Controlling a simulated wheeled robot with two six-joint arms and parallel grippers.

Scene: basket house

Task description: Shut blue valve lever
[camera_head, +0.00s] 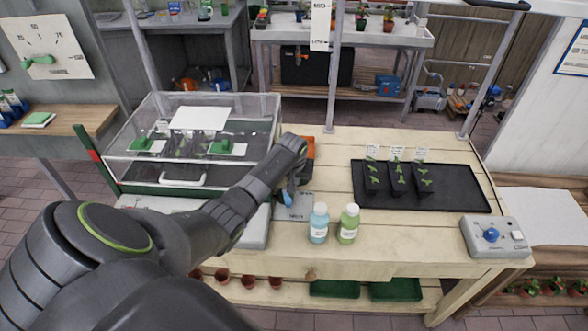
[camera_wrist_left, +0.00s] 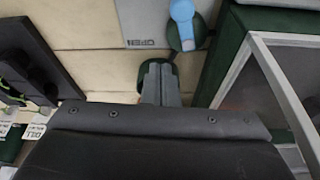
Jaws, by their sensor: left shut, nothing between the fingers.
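The blue valve lever (camera_wrist_left: 182,10) shows at the top of the left wrist view, on a dark green round hub (camera_wrist_left: 187,38) beside a grey plate (camera_wrist_left: 150,22) marked OPEN. In the head view, a small part of the blue lever (camera_head: 289,197) shows beside my left wrist, above the grey plate (camera_head: 295,208). My left gripper (camera_wrist_left: 158,68) is shut and empty. Its fingertips are apart from the lever, just below and left of the hub in the left wrist view. In the head view my arm hides the fingers. My right gripper is not in view.
A clear propagator box (camera_head: 195,125) stands left of the arm. A blue bottle (camera_head: 319,224) and a green bottle (camera_head: 348,224) stand near the table's front edge. A black seedling tray (camera_head: 450,200) and a grey control box (camera_head: 495,237) are to the right. An orange object (camera_head: 308,150) is behind my wrist.

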